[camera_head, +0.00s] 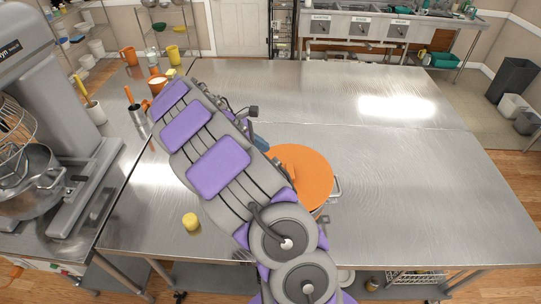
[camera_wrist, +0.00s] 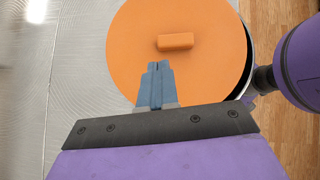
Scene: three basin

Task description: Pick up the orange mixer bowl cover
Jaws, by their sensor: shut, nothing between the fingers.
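The orange cover (camera_head: 305,178) is a round disc lying on a metal bowl or pot (camera_head: 336,187) on the steel table. My arm hides its left part in the head view. In the wrist view the orange cover (camera_wrist: 190,60) fills the upper middle, with a raised block-like orange handle (camera_wrist: 175,41) at its centre. My gripper (camera_wrist: 158,68) shows blue fingers pressed together, empty, over the cover. Its tips point toward the handle and appear a little short of it. I cannot tell the height gap.
The steel table (camera_head: 400,190) is clear on the right. A yellow object (camera_head: 190,221) lies left of my arm. A grey stand mixer (camera_head: 60,120) stands at the left. Orange cups (camera_head: 130,56) and utensil holders (camera_head: 138,115) stand at the back left.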

